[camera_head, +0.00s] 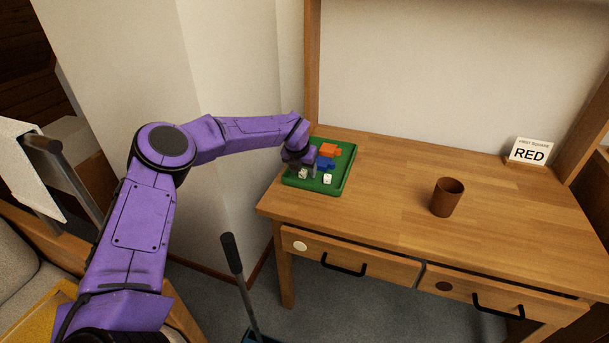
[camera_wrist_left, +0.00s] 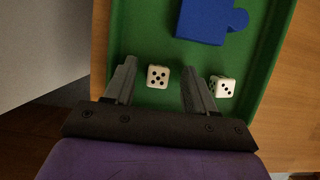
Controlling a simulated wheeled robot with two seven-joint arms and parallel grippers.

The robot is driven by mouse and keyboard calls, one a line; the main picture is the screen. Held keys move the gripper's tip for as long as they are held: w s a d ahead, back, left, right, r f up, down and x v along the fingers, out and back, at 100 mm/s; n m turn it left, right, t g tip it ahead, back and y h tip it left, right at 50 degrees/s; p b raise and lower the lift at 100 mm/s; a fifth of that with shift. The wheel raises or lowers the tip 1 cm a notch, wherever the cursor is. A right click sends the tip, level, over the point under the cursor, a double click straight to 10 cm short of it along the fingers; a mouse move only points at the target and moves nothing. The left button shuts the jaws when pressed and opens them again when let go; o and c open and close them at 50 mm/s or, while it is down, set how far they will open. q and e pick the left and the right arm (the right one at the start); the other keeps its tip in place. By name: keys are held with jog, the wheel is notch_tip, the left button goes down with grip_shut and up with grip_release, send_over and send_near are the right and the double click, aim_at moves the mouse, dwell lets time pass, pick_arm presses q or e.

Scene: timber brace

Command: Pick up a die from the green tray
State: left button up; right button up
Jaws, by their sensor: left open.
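The green tray (camera_head: 343,184) stands at the left end of the wooden desk. Two white dice with black pips lie in it: one die (camera_head: 303,174) by my gripper and another die (camera_head: 327,179) to its right. My right gripper is not in view.
A blue puzzle piece (camera_head: 325,163) and an orange one (camera_head: 330,149) lie in the tray. A brown cup (camera_head: 446,197) stands mid-desk, and a sign reading RED (camera_head: 531,152) is at the back right. Two drawers (camera_head: 345,257) are below. The desktop between tray and cup is clear.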

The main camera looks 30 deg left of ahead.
pick_arm(q)
jog(key=shift+s+a+r, duration=0.1)
grip_shut()
